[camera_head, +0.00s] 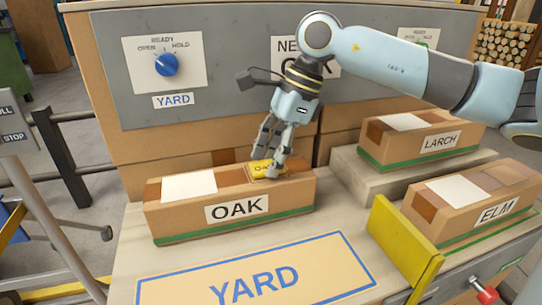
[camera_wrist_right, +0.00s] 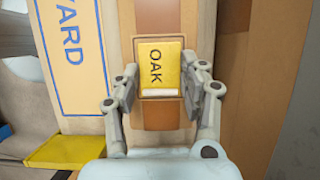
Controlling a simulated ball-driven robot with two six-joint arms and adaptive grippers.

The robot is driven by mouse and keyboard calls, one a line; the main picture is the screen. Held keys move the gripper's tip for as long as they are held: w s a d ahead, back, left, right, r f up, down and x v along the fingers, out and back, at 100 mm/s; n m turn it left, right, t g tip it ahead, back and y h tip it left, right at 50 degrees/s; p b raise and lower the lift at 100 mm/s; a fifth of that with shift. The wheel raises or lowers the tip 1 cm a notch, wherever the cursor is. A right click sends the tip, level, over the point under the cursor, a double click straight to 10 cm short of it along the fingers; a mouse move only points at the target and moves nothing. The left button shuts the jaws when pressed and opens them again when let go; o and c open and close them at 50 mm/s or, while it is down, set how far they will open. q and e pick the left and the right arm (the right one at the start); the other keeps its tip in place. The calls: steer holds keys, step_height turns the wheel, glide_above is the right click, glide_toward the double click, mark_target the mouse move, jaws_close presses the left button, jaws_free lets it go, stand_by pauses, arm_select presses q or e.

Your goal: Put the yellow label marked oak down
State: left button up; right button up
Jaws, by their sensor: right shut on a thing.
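The yellow label marked OAK (camera_head: 262,168) is at the right end of the top of the box marked OAK (camera_head: 172,219). In the wrist view the label (camera_wrist_right: 160,68) lies flat within a brown square frame on the box top, its word running sideways. My right gripper (camera_head: 274,160) comes down from above and is shut on the label, with one finger on each side in the wrist view (camera_wrist_right: 160,95). Whether the label's underside touches the box is hidden. My left gripper is not in view.
The LARCH box (camera_head: 400,152) and ELM box (camera_head: 466,218) stand to the right. A yellow upright plate (camera_head: 404,240) is beside the ELM box. The blue-framed YARD area (camera_head: 320,262) in front is clear. A grey panel with a blue knob (camera_head: 166,64) stands behind.

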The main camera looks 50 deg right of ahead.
mark_target(267, 166)
steer(key=shift+s+f, duration=0.2)
steer(key=shift+f, duration=0.3)
steer(key=shift+c, duration=1)
steer(key=o, duration=0.9)
steer(key=shift+a, duration=0.1)
steer(key=shift+c, duration=0.2)
steer(key=shift+o, duration=0.5)
steer(key=shift+w, duration=0.1)
steer(key=shift+r, duration=0.3)
steer(key=p+v, duration=0.2)
steer(key=v, duration=0.2)
steer(key=shift+w, duration=0.15)
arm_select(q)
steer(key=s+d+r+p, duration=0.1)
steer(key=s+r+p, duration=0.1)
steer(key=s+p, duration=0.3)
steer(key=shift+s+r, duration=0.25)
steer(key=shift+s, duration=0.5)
arm_select(e)
steer(key=v, duration=0.8)
steer(key=shift+d+r, duration=0.2)
steer(key=shift+f, duration=0.1)
